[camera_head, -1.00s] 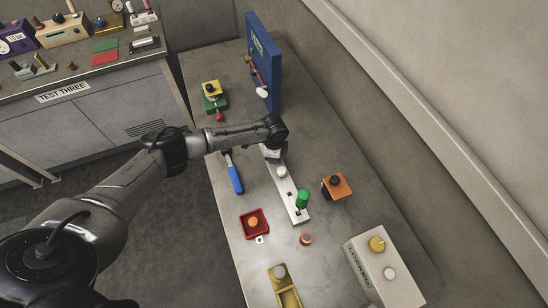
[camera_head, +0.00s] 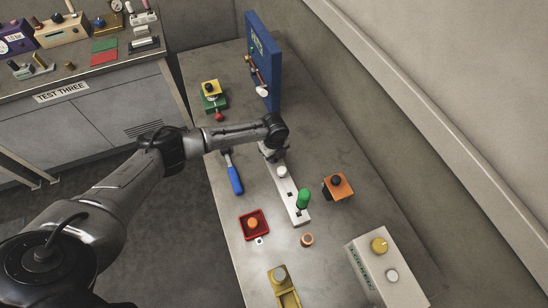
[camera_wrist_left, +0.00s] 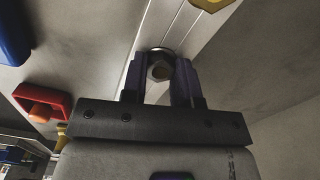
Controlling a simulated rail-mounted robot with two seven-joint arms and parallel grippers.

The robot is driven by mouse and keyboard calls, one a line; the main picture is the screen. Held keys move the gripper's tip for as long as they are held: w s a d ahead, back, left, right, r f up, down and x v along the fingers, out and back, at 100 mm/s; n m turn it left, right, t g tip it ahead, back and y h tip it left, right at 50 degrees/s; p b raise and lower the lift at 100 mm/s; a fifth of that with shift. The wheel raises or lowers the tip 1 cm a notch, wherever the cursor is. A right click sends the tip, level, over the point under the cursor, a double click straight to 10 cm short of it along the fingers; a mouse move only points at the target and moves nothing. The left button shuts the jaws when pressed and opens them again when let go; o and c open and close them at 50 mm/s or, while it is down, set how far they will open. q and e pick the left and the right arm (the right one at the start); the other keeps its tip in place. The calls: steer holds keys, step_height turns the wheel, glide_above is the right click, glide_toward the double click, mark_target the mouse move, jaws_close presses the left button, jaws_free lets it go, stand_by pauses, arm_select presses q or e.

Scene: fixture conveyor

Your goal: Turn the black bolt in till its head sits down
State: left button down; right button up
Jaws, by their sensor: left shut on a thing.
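My left gripper (camera_head: 268,155) is over the far end of the white rail (camera_head: 293,207) in the head view, where my own wrist largely hides what it holds. In the left wrist view my gripper (camera_wrist_left: 160,62) has its two dark fingers closed on either side of a dark hex-shaped bolt head (camera_wrist_left: 160,68), which I take to be the black bolt. The pale grooved rail (camera_wrist_left: 160,25) runs away beyond it. How far the head stands above its seat cannot be told. My right gripper is not in view.
A white knob (camera_head: 282,172) and a green peg (camera_head: 303,199) stand along the rail. A blue-handled tool (camera_head: 235,180) lies left, an orange block (camera_head: 342,187) right. A red tray (camera_head: 262,236) is nearer, a blue upright panel (camera_head: 262,65) beyond.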

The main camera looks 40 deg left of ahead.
arm_select(q)
steer(key=shift+f, duration=0.1)
steer(key=m+b, duration=0.1)
steer(key=m, duration=0.2)
steer(key=shift+m, duration=1.5)
steer(key=m+b, duration=0.1)
steer(key=m, duration=0.1)
steer(key=shift+f+m, duration=0.15)
steer(key=shift+m, duration=0.15)
steer(key=m, duration=0.3)
steer(key=shift+s+b, duration=0.1)
steer(key=shift+b, duration=0.2)
